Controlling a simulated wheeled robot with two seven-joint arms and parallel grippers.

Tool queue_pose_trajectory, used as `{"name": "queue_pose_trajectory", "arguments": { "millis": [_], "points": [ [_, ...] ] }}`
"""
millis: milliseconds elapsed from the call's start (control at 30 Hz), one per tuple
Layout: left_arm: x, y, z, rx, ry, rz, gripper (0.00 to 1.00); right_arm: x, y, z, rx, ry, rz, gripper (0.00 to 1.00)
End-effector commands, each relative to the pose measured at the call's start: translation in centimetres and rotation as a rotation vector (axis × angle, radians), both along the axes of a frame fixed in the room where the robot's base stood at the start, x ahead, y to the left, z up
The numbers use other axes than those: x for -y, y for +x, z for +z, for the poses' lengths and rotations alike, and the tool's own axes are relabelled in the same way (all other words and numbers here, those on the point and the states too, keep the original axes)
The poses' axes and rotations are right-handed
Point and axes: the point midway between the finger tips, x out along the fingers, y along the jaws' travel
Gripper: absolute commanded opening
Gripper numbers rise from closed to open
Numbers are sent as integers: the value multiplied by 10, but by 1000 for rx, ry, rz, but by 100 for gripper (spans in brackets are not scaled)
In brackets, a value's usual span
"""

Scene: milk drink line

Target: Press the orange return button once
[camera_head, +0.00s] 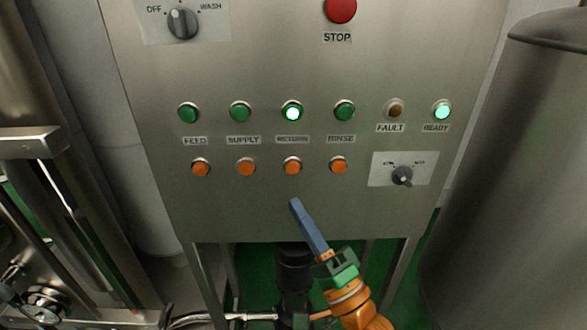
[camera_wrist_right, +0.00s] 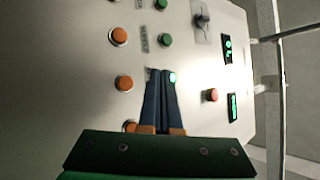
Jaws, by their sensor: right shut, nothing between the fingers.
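The orange return button (camera_head: 292,167) is third from the left in the lower row, below the RETURN label and a lit green lamp (camera_head: 292,113). My right gripper (camera_head: 295,203) is shut and empty. In the head view its blue fingertips show just below the return button, in front of the panel. In the right wrist view the return button (camera_wrist_right: 124,83) is left of the shut fingers (camera_wrist_right: 161,73), and the lit lamp (camera_wrist_right: 172,77) is beside the tips. The gap between tips and panel is hard to judge. My left gripper is not in view.
Orange supply (camera_head: 246,167) and rinse (camera_head: 339,165) buttons flank the return button. A small selector knob (camera_head: 402,176) is at the right, and a red STOP button (camera_head: 341,9) is above. A large steel tank (camera_head: 500,180) stands at the right. The panel's lower strip is bare.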

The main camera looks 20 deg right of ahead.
Motion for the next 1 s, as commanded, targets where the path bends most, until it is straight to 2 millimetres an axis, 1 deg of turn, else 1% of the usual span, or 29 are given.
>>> {"name": "queue_pose_trajectory", "arguments": {
  "millis": [167, 400, 600, 767, 1000],
  "points": [
    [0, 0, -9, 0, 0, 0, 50, 5, 17, -3, 3, -4, -2, 0],
    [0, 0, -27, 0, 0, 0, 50, 15, 52, -4, 3, -3, -2, 0],
    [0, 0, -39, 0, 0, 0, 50, 21, 74, -4, 1, -4, -1, 0],
    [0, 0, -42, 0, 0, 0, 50, 24, 83, -2, 0, -2, -1, 0],
    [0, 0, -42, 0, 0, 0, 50, 24, 84, 0, 0, -2, -1, 0]
  ]
}}
